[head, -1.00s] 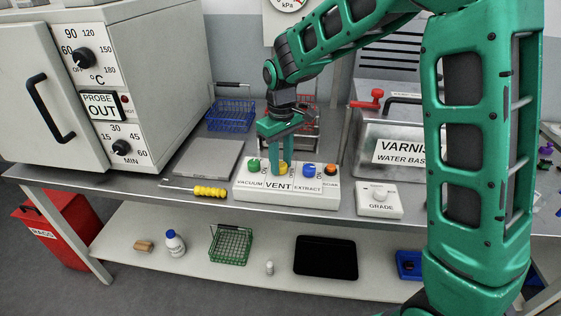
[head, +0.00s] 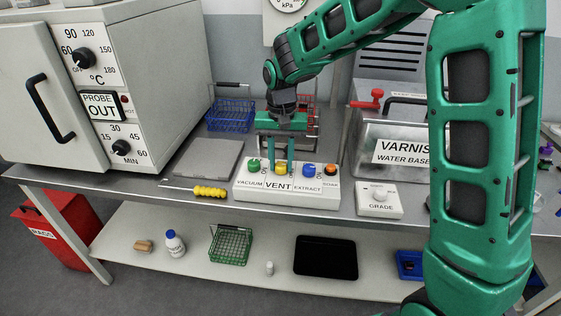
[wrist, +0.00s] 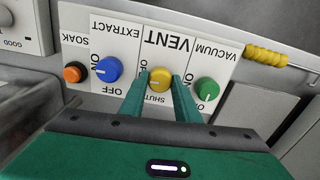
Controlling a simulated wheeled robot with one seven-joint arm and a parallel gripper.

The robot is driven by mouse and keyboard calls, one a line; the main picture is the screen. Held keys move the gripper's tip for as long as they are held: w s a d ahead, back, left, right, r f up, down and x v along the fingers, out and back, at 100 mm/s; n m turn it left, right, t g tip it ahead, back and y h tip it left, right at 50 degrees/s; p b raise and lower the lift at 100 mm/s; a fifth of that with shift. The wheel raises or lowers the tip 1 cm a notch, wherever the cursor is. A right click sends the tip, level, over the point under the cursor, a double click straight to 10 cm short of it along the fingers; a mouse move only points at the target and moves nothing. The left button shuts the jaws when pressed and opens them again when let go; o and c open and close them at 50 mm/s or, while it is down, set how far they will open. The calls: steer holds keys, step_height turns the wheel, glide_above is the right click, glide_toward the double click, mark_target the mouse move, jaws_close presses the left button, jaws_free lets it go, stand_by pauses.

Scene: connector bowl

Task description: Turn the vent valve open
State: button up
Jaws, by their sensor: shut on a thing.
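The vent valve is a yellow round knob (wrist: 160,78) above the VENT label on a white control panel (head: 328,190). In the head view the yellow knob (head: 281,168) sits between the green and blue knobs, partly hidden by my fingers. My gripper (head: 281,160) points straight down and is shut on the yellow knob. In the wrist view my gripper's two green fingers (wrist: 160,84) hold the knob from both sides. The word SHUT shows at the knob's near side, and the open marking is partly covered by a finger. The knob's pointer is hard to read.
The green VACUUM knob (wrist: 207,90) and blue EXTRACT knob (wrist: 109,69) stand close on either side. An orange SOAK knob (wrist: 75,72) is at the panel's end. A yellow-handled tool (head: 208,191) lies left of the panel, and a GRADE box (head: 379,200) stands right.

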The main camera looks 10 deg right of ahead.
mark_target(281, 163)
steer(key=shift+w+m, duration=0.1)
steer(key=shift+m, duration=0.4)
steer(key=o, duration=1)
steer(key=shift+o, duration=0.2)
steer(key=shift+r, duration=0.15)
step_height(281, 163, up, 10)
steer(key=shift+r, duration=0.25)
